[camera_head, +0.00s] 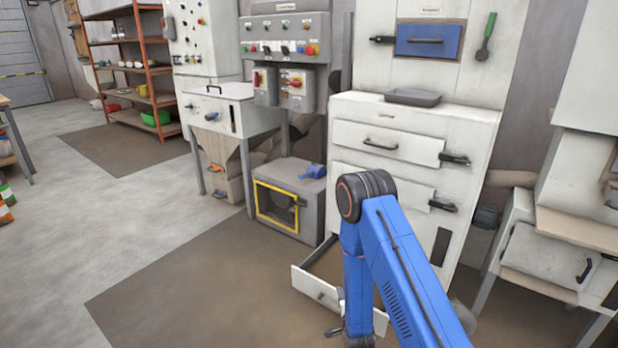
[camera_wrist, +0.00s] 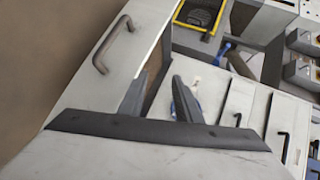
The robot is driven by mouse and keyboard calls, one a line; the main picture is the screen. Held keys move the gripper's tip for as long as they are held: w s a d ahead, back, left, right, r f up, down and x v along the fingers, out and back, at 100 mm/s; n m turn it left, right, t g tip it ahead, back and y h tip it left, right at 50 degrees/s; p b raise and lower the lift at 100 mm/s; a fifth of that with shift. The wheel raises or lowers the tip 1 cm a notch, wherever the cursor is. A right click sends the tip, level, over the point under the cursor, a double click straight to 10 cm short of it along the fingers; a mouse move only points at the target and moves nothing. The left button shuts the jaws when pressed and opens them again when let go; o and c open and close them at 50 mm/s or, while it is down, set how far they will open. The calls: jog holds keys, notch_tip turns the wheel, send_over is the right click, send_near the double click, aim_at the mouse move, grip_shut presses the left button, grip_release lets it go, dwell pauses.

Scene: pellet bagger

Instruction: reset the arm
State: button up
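My blue arm (camera_head: 400,265) reaches forward and bends down in front of the white cabinet in the head view. My gripper (camera_wrist: 160,76) shows in the wrist view as two dark fingers with a gap between them. It looks open, with nothing visible held. In the head view the arm's lower end is partly cut off by the bottom edge, over the pulled-out bottom drawer (camera_head: 309,286). The drawer's front with its dark handle (camera_wrist: 112,44) is close beside the fingers in the wrist view. I cannot tell whether they touch it.
The white cabinet (camera_head: 412,118) has closed upper drawers with protruding handles and a grey tray (camera_head: 413,97) on top. A grey box with a yellow-framed opening (camera_head: 276,208) stands left of it. A white bench (camera_head: 550,255) is at right.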

jog(key=s+d+r+n+g, duration=0.1)
jog(key=d+r+n+g, duration=0.15)
jog(key=r, duration=0.95)
jog(key=d+r+n+g, duration=0.1)
jog(key=d+r+n, duration=0.2)
jog(key=r, duration=0.9)
jog(key=s+d+r+n+g, duration=0.1)
jog(key=s+d+r+n, duration=0.1)
jog(key=s+r, duration=0.55)
jog(key=s+d+r+n+g, duration=0.1)
jog(key=s+r, duration=0.4)
jog(key=s, duration=0.7)
jog(key=s+d+r+n+g+h, duration=0.1)
jog(key=s+d+r+n, duration=0.3)
jog(key=s, duration=0.8)
jog(key=s+d+r+n+g, duration=0.3)
jog(key=s+r, duration=0.3)
jog(key=s, duration=0.5)
jog(key=shift+s+d, duration=0.4)
